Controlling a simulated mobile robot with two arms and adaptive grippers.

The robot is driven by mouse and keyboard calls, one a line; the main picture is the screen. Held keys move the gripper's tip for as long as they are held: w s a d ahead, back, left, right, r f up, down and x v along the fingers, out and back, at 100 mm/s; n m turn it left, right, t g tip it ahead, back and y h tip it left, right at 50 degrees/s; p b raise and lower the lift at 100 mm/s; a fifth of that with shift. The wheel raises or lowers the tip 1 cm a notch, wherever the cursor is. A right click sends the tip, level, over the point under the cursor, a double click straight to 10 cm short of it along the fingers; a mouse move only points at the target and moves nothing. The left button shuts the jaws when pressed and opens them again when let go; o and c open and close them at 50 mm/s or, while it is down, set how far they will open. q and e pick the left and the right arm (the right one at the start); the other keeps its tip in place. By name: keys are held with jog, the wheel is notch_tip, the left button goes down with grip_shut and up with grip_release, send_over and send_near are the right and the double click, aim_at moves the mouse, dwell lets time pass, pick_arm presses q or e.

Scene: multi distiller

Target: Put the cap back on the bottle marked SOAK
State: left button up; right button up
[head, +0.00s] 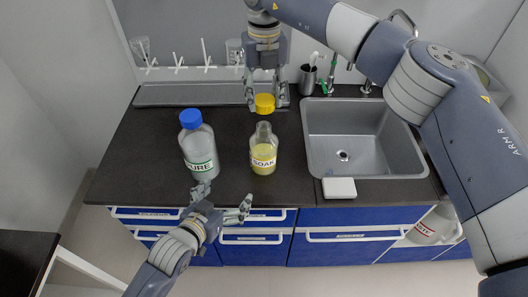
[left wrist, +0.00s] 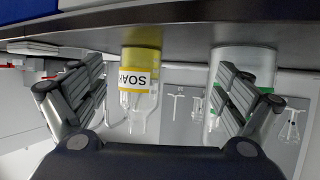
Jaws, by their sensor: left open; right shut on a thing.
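The bottle marked SOAK (head: 263,158) stands upright and uncapped on the dark counter, with yellow liquid inside. My right gripper (head: 265,98) is shut on a yellow cap (head: 264,104), which appears just above and behind the bottle's open neck, apart from it. My left gripper (head: 224,198) is open and empty at the counter's front edge, in front of and left of the bottle. In the left wrist view, which is upside down, the SOAK bottle (left wrist: 140,78) shows ahead between the open fingers, untouched.
A larger clear bottle with a blue cap (head: 190,119) and a label reading "URE" stands left of SOAK. A sink (head: 345,150) lies to the right, with a white block (head: 339,188) before it. A grey tray with white racks (head: 180,95) runs along the back.

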pick_arm(q)
jog(key=w+d+r+t+h, duration=0.1)
jog(key=w+d+r+m+t+h, duration=0.1)
jog(key=w+h, duration=0.1)
jog(key=shift+w+d+r, duration=0.15)
jog(key=shift+r, duration=0.15)
pick_arm(e)
jog(key=shift+a, duration=0.1)
pick_arm(q)
jog(key=shift+w+d+r+m+t+h, duration=0.3)
jog(key=shift+w+r+m+t+h, duration=0.1)
jog(key=shift+r+h, duration=0.2)
jog(key=shift+d+r+h, duration=0.1)
jog(key=shift+r+h, duration=0.2)
jog(key=shift+h, duration=0.1)
jog(key=x, duration=1.2)
jog(key=c, duration=1.6)
jog(key=shift+c, duration=0.2)
pick_arm(e)
send_over(264, 125)
jog(key=shift+f, duration=2.5)
